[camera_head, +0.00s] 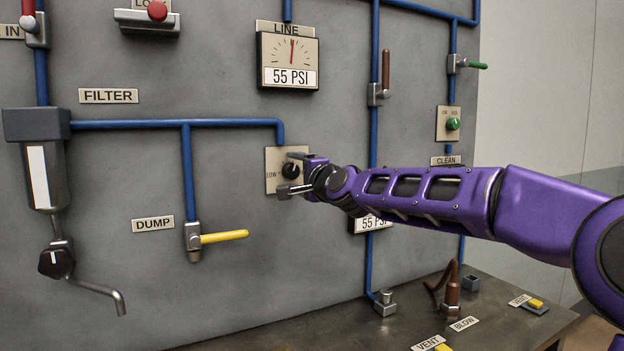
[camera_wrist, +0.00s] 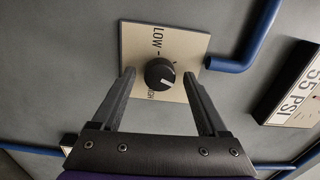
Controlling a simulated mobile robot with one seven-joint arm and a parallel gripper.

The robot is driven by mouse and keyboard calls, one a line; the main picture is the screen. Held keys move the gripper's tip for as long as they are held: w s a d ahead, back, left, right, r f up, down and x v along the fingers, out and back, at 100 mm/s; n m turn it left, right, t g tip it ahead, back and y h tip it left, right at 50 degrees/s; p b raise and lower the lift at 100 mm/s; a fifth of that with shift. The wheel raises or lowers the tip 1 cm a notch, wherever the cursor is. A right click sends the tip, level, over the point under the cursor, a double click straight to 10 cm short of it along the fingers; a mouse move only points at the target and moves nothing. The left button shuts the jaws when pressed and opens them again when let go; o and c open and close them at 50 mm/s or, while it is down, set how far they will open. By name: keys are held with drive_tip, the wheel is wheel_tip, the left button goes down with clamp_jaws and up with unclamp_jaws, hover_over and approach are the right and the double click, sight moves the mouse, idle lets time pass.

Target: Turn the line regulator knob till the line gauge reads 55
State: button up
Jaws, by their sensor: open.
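The line regulator knob (camera_head: 290,170) is a small black dial on a beige plate marked LOW, in the middle of the grey panel. In the wrist view my gripper (camera_wrist: 163,78) has one finger on each side of the knob, with gaps showing.
A second display (camera_head: 372,224) reading 55 PSI is partly hidden behind my arm. Blue pipes, a yellow DUMP lever (camera_head: 224,237), a filter (camera_head: 43,165) and a green knob (camera_head: 452,124) surround the plate. A bench (camera_head: 300,328) with a brown nozzle stands below.

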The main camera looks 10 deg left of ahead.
drive_tip(key=v, duration=1.7)
drive_tip(key=shift+s, duration=0.1)
idle(0.4)
